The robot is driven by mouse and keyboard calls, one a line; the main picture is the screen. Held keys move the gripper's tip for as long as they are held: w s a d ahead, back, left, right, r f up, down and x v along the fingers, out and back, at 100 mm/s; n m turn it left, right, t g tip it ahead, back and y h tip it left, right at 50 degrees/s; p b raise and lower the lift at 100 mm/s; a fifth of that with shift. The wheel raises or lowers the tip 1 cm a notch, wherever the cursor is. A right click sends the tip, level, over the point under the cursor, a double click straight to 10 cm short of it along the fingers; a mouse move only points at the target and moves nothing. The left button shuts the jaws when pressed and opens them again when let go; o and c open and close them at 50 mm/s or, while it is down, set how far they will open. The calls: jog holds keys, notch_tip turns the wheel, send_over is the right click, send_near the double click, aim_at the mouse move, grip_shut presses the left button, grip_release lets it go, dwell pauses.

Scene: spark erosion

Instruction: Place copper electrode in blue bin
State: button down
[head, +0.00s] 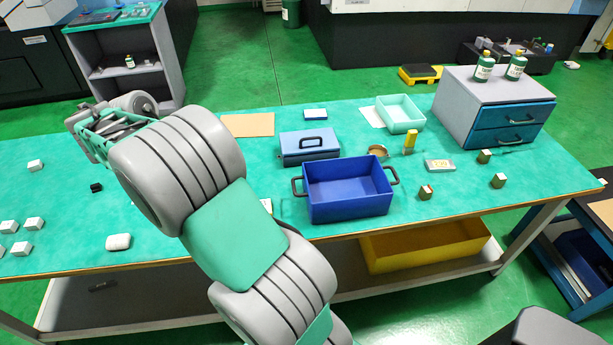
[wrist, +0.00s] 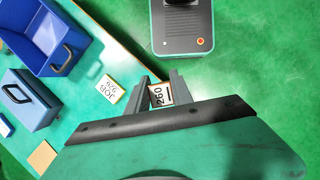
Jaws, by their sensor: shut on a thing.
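The blue bin (head: 345,205) stands on the green table with a handle at each end, and its visible inside looks empty. It also shows at the upper left of the wrist view (wrist: 27,52). In the wrist view my gripper (wrist: 160,92) is shut on a small block marked 260 (wrist: 161,96). The block has a pale face and orange-brown edges, matching the copper electrode in colour. The gripper is apart from the bin, with floor behind the block in that view. In the head view my arm extends to the upper left, and the held block cannot be made out.
A blue lidded box (head: 310,147) stands just behind the bin. A small block (head: 426,192) and a grey labelled box (head: 439,165) lie to its right. A drawer unit (head: 470,100) stands farther right. Several white blocks (head: 35,165) lie at the left. A JOB card (wrist: 109,88) lies near the table edge.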

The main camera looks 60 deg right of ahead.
jog(key=s+d+f+n+h+b, duration=0.1)
jog(key=s+d+n, duration=0.1)
jog(key=s+d, duration=0.5)
jog(key=s+d+f+n+b, duration=0.1)
jog(key=s+d, duration=0.3)
jog(key=d, duration=0.7)
jog(key=s+d+f+n+t+h+b, duration=0.1)
jog(key=s+d+n, duration=0.1)
jog(key=s+d, duration=0.45)
jog(key=s+d+f+n, duration=0.15)
jog(key=s+d, duration=0.25)
jog(key=s, duration=0.6)
send_over(351, 196)
jog(key=a, duration=0.2)
jog(key=shift+n, duration=0.35)
jog(key=f, duration=0.8)
jog(key=shift+w+d+f, duration=0.1)
jog(key=shift+w+f, duration=0.15)
jog(key=shift+w, duration=0.05)
jog(key=shift+w+d+f, duration=0.15)
jog(key=shift+d+f, duration=0.05)
jog(key=shift+f, duration=0.1)
jog(key=shift+w+d+f, duration=0.1)
jog(key=shift+f, duration=1.6)
